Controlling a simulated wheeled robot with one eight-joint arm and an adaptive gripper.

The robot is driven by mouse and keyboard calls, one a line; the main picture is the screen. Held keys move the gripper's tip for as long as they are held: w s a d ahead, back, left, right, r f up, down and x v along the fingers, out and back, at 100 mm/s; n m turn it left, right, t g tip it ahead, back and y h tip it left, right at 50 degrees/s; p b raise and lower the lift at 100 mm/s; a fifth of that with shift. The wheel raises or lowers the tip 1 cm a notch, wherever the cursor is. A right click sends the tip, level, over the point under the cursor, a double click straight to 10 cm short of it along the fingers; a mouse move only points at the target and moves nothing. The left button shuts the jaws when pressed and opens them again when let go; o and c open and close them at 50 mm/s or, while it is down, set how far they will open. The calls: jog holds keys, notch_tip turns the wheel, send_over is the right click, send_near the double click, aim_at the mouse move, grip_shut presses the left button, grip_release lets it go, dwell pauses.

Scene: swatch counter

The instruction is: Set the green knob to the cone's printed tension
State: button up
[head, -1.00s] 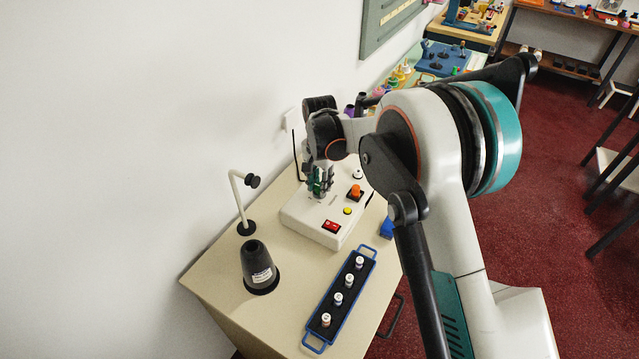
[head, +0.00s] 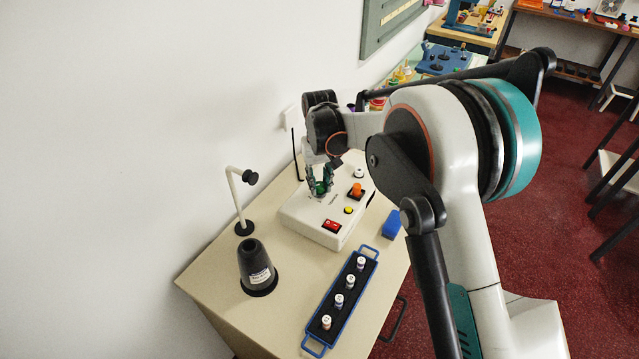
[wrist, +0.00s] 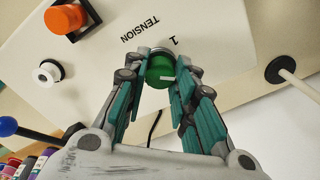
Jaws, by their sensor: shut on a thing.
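The green knob (head: 320,188) is on the white control box (head: 301,213). In the wrist view the green knob (wrist: 158,72) sits between my fingers and shows a white pointer mark. My gripper (head: 321,184) is shut on it, a finger on each side; it also shows in the wrist view (wrist: 161,80). The printed word TENSION and a numeral 1 show beside the knob; the rest of the scale is hidden. The black cone (head: 254,262) stands upright at the counter's front left. Its white label is too small to read.
The box also carries an orange knob (head: 356,190), a white knob (head: 359,172), a yellow button (head: 348,210) and a red switch (head: 332,226). A blue tray (head: 315,340) of spools lies in front. A bent white rod (head: 236,200) stands left of the box.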

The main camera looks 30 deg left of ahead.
aim_at(320, 184)
jog(key=n+b, duration=0.1)
jog(key=n, duration=1.2)
jog(key=shift+b, duration=0.35)
dwell(0.4)
jog(key=o, duration=1.1)
notch_tip(320, 184, up, 12)
jog(key=shift+w, duration=0.1)
